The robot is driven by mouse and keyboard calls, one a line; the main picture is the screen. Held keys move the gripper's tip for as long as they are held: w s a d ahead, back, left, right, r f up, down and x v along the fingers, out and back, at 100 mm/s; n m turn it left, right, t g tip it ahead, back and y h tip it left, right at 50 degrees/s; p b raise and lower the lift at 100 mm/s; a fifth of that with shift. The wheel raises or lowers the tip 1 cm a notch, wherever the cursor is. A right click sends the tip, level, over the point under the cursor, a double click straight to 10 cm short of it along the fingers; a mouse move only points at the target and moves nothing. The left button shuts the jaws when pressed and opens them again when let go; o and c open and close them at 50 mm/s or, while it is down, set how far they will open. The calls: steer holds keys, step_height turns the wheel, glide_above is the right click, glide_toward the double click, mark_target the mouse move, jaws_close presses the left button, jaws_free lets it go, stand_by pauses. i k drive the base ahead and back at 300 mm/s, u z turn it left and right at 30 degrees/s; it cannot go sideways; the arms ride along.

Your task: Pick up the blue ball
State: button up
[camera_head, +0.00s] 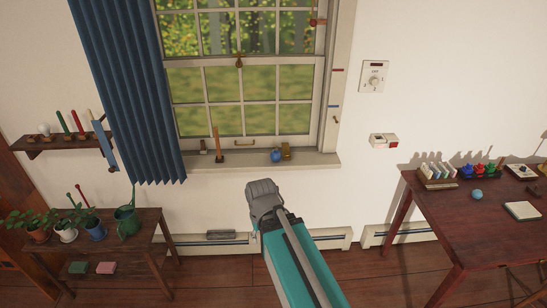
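A small light-blue ball (477,194) rests on the dark red-brown table (450,220) at the right. Another round blue thing (276,156) sits on the windowsill; it is too small to tell whether it is a plain ball. My gripper (261,187) is grey, at the end of my teal arm, in front of the wall below the windowsill. It is well to the left of the table and apart from both blue things. Its fingers are too unclear to show whether they are open or shut.
The sill (320,160) also bears a yellowish object (287,152) and a brown upright stick. On the table stand a rack of pale cards (437,171), red and blue figures and a notepad (522,210). A plant bench (150,222) is at the left. Floor between is clear.

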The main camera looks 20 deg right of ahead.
mark_target(275, 156)
steer(key=z, duration=0.1)
steer(key=i, duration=1)
steer(key=u, duration=0.05)
